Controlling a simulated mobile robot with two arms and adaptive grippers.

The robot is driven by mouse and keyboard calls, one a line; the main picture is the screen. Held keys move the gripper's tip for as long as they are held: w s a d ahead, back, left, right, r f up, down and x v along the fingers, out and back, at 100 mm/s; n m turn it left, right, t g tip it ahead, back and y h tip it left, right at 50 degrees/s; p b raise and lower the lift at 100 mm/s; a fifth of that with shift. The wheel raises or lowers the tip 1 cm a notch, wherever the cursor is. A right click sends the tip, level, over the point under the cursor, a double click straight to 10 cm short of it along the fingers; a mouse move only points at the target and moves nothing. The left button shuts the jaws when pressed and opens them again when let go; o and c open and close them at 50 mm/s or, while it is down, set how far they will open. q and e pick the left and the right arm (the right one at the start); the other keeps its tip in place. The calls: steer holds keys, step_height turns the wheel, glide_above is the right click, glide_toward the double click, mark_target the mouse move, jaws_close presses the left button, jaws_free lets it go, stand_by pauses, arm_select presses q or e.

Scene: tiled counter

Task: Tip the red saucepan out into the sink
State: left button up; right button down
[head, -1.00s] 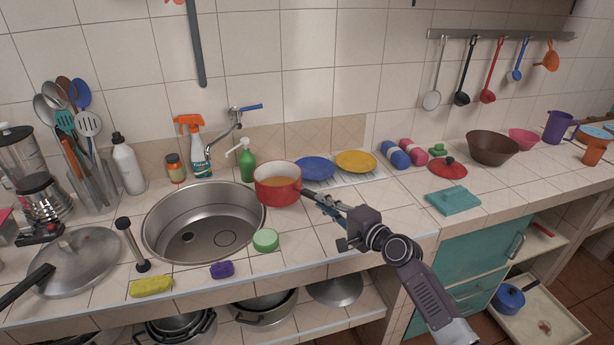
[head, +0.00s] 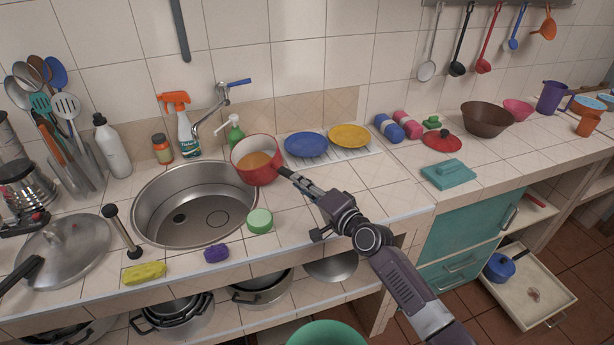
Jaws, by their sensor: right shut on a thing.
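The red saucepan (head: 254,172) is at the right rim of the sink, tilted with its open top turned toward me, and an orange-brown content shows inside it. My right gripper (head: 290,178) is shut on the saucepan's handle, at the pan's right side; the handle is mostly hidden by the fingers. The round steel sink (head: 170,222) is set in the tiled counter to the left of the pan and looks empty, with a dark drain in it. My left gripper does not show.
Blue (head: 306,144) and yellow (head: 349,136) plates lie right of the pan. A green sponge (head: 260,220) sits at the sink's front right.

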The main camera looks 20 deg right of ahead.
steer(key=a+n, duration=0.1)
steer(key=s+a+r+n, duration=0.1)
steer(key=n, duration=0.1)
steer(key=a+r+n+t, duration=0.1)
steer(key=shift+s, duration=0.25)
stand_by(0.5)
